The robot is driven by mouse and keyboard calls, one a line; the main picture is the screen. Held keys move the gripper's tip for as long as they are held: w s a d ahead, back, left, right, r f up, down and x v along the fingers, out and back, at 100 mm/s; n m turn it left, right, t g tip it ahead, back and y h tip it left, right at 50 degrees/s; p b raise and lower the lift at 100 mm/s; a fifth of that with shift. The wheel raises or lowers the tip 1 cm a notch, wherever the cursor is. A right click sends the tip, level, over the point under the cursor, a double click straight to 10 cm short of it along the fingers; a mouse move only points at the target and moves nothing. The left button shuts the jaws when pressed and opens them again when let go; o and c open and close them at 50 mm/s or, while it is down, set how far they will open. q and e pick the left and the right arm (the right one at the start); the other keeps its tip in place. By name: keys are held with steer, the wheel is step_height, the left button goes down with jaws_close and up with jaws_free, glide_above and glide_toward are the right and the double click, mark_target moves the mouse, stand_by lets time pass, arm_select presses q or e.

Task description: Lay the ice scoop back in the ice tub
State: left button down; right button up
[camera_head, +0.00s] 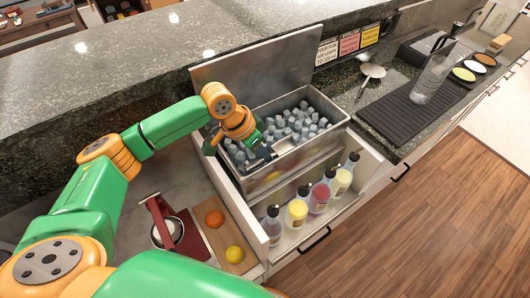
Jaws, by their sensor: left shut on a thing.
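The ice tub (338,113) is a steel bin full of ice cubes, set in the counter with its lid standing up behind it. My left gripper (265,151) is over the front left part of the tub, pointing down towards the ice. It is shut on a grey metal piece, which looks like the ice scoop (284,146). The scoop is small in view and partly hidden by the gripper, and I cannot tell whether it touches the ice. My right gripper is not in view.
Several bottles (297,212) stand in a rack before the tub. A cutting board (222,238) with an orange (214,219) and a lemon (235,254) lies left, beside a red juicer (190,238). A strainer (373,71) and a glass pitcher (430,80) are right. The raised lid (262,68) bounds the back.

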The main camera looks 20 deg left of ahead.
arm_select(q)
steer(key=shift+s+f, duration=0.1)
steer(key=c, duration=0.9)
jaws_free()
steer(key=shift+o, duration=1)
steer(key=shift+a, duration=0.1)
